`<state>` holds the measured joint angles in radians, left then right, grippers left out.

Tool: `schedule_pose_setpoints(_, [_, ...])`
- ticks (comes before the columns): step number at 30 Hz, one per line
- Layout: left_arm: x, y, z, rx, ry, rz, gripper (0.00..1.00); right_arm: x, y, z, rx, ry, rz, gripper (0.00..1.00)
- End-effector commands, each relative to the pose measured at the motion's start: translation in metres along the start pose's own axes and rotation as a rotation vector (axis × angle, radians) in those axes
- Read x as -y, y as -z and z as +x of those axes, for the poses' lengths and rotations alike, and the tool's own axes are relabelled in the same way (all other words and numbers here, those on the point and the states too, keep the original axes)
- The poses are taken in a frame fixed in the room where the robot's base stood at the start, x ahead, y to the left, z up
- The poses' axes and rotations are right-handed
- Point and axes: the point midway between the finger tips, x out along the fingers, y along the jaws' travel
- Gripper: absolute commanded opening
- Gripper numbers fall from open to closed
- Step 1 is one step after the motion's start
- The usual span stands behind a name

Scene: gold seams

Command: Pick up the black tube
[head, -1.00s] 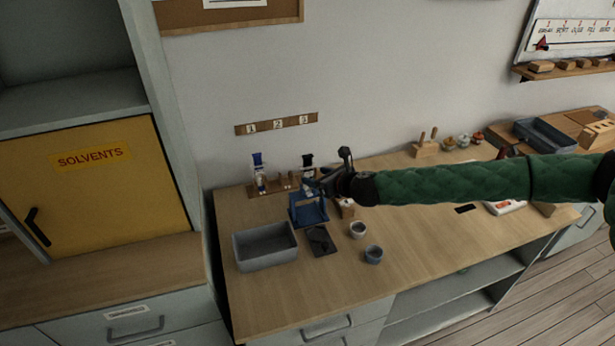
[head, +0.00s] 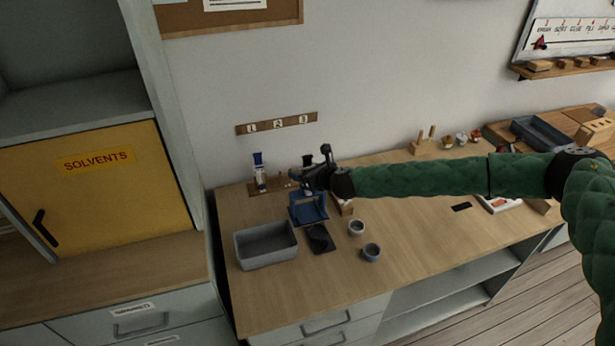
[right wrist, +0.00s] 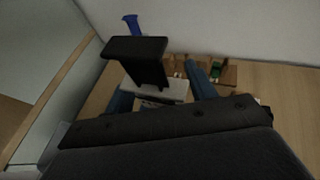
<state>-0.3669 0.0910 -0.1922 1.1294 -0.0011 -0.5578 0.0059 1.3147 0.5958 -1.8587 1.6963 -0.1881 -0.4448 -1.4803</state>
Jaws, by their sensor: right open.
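The black tube (head: 307,160) shows only as a dark cap beside my right gripper in the head view; its lower part is hidden by the gripper. My right gripper (head: 309,178) is open, at the right end of the small tube rack, close to the black tube. I cannot tell whether the tube is between the fingers. In the right wrist view a dark T-shaped form stands ahead of the gripper body; I cannot tell whether it is the tube's cap or a finger. My left gripper is not in view.
A blue-capped tube (head: 258,162) stands at the rack's left end. A blue stand (head: 307,208) is just in front, with a grey bin (head: 266,246) and a dark pad (head: 320,240) nearer. Two small cups stand to the right. The wall is close behind.

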Motion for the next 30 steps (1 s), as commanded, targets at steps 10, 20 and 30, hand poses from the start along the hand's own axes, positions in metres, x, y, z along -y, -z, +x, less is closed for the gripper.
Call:
schedule_pose_setpoints(10, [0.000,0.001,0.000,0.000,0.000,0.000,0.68,0.000,0.000,0.000,0.000,0.000,0.000,0.07])
schedule_pose_setpoints(20, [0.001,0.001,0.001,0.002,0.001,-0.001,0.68,0.000,-0.002,-0.001,0.001,0.000,0.000,0.07])
schedule_pose_setpoints(30, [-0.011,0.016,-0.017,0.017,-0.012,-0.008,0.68,-0.001,-0.030,-0.011,0.003,-0.002,-0.001,0.07])
